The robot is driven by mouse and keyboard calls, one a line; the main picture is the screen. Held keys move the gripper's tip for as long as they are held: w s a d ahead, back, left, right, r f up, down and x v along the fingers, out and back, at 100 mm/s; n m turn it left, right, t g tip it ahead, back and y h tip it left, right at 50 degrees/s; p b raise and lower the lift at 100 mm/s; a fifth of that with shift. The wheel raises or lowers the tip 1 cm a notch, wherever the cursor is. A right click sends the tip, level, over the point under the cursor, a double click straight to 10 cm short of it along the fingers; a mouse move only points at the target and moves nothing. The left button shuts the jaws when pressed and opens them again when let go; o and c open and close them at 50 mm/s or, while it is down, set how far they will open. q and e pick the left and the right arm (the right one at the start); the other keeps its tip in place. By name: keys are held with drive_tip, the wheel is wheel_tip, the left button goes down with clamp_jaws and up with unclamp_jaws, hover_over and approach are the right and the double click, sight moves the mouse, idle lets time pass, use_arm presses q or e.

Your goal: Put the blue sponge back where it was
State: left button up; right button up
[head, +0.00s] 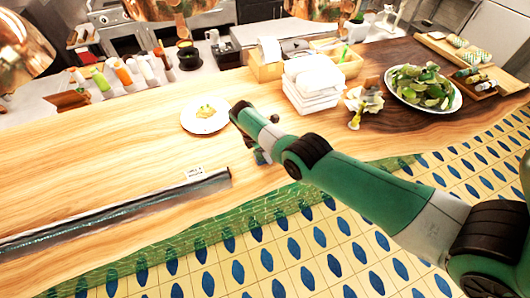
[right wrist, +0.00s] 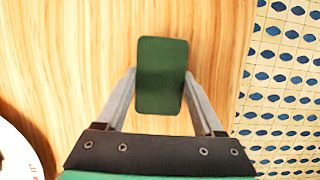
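A dark green rectangular block (right wrist: 161,75), the only sponge-like thing I see, lies between the fingers of my right gripper (right wrist: 161,74) in the right wrist view. The fingertips meet its two long sides with no visible gap. It looks dark green there, not clearly blue. In the head view my right gripper (head: 262,152) is over the wooden counter near its front edge, and a small bluish patch shows there, mostly hidden by my arm. I cannot tell whether the block touches the wood. My left gripper is out of view.
A white plate with food (head: 190,122) is left of my right gripper. A long dark metallic strip (head: 120,210) lies at the front left. Copper lamps hang above. Bare wood lies at left.

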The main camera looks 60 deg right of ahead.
drive_tip(key=o, duration=0.4)
drive_tip(key=shift+r+p, duration=0.35)
drive_tip(key=p+v, duration=0.2)
drive_tip(key=v, duration=0.9)
drive_tip(key=shift+a+r, duration=0.2)
drive_tip(key=shift+r, duration=0.1)
drive_tip(key=shift+w, duration=0.1)
